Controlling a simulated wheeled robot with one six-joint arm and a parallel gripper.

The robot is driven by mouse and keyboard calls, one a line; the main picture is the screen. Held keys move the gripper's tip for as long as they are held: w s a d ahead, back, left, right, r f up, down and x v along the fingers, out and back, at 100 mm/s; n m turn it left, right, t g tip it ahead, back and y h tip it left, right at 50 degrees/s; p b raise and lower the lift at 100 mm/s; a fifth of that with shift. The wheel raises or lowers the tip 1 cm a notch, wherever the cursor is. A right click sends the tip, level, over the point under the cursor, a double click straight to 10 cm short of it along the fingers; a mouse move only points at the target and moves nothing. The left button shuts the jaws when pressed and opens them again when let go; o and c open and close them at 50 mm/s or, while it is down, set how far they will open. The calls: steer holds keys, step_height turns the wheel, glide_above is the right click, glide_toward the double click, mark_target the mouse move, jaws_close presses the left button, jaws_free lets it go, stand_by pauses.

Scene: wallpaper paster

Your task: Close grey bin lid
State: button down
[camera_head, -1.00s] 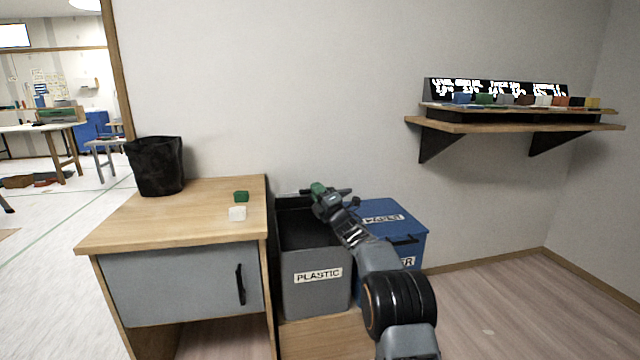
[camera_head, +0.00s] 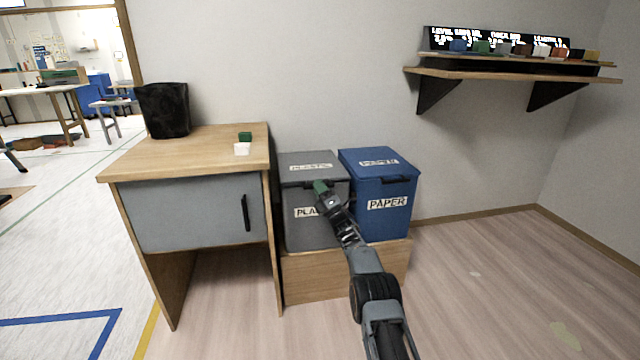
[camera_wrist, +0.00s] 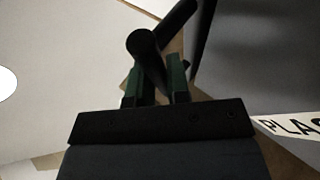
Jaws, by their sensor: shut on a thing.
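The grey bin (camera_head: 300,232) has a "PLASTIC" label on its front. Its grey lid (camera_head: 300,160) lies flat over the top, with a label on it. My gripper (camera_head: 320,187) is at the lid's front edge and partly hides the bin front. In the wrist view, the green-padded fingers of my gripper (camera_wrist: 157,83) are shut on a dark round handle (camera_wrist: 147,52). The grey bin also shows at the right there (camera_wrist: 255,65), with part of its label.
A blue "PAPER" bin (camera_head: 385,188) stands right of the grey bin, both on a wooden platform (camera_head: 320,278). A desk (camera_head: 190,150) with a black basket (camera_head: 165,110) and two small blocks stands at left. A wall shelf (camera_head: 500,75) is at upper right.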

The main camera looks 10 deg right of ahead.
steer(key=shift+d+f, duration=0.15)
steer(key=shift+f, duration=0.45)
steer(key=c, duration=1.1)
jaws_free()
steer(key=shift+w, duration=0.15)
steer(key=p+v, duration=0.5)
steer(key=v, duration=0.9)
steer(key=shift+p, duration=0.4)
steer(key=shift+w+f, duration=0.1)
steer(key=shift+f, duration=0.05)
